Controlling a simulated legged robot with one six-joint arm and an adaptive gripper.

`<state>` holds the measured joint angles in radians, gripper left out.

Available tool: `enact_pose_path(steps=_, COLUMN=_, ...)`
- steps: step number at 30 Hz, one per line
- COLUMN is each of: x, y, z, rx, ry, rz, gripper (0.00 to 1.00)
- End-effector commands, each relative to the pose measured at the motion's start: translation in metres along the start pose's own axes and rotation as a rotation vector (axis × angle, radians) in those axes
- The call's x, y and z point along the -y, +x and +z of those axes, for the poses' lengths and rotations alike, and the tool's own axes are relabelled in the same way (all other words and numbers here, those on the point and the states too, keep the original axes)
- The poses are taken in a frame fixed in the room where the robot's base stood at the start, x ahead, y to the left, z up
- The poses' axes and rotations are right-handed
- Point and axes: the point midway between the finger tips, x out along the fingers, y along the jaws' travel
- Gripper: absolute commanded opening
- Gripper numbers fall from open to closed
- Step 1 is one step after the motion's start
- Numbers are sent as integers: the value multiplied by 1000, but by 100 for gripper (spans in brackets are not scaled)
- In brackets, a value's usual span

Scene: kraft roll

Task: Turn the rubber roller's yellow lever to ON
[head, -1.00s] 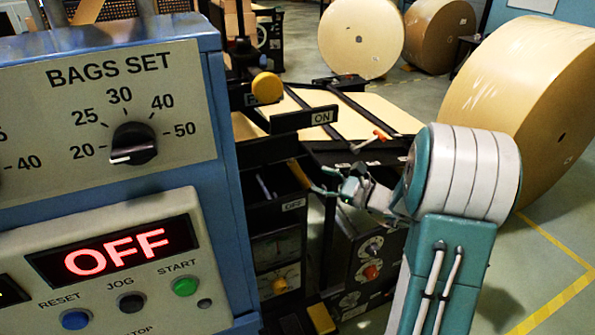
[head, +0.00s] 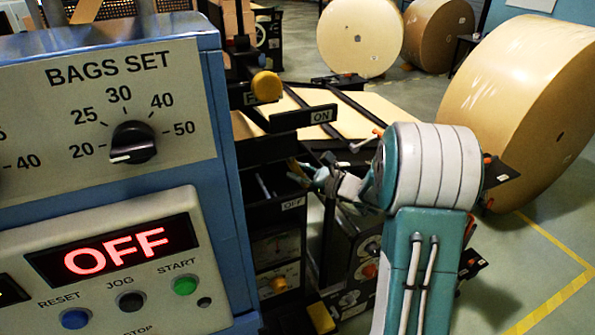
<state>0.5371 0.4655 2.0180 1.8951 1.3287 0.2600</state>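The ON label (head: 322,116) sits on a dark bar of the machine beyond the control cabinet. The OFF label (head: 292,203) is lower, on another dark part. My gripper (head: 303,174) is between the two labels in height, close to the machine's dark frame. A small orange-yellow piece shows at its fingertips; I cannot tell if this is the lever's end. The rest of any lever there is hidden behind the gripper or lost in the dark. The fingers are small and overlap the background, so their opening and any contact are unclear.
The blue control cabinet (head: 222,150) fills the left, its display (head: 115,249) reading OFF. A yellow round knob (head: 266,86) stands out above the ON bar. Dark frame bars surround my gripper. Large paper rolls (head: 525,95) stand behind. Floor at right is free.

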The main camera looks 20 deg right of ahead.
Motion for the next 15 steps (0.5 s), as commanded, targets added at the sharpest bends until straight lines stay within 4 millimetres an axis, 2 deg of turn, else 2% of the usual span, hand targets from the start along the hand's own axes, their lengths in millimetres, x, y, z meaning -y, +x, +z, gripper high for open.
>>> enact_pose_path(steps=8, x=2, y=0, z=1, rx=-8, ry=-14, rz=2, gripper=0)
enact_pose_path(steps=15, x=12, y=-6, z=4, rx=-61, ry=-96, rz=20, gripper=0)
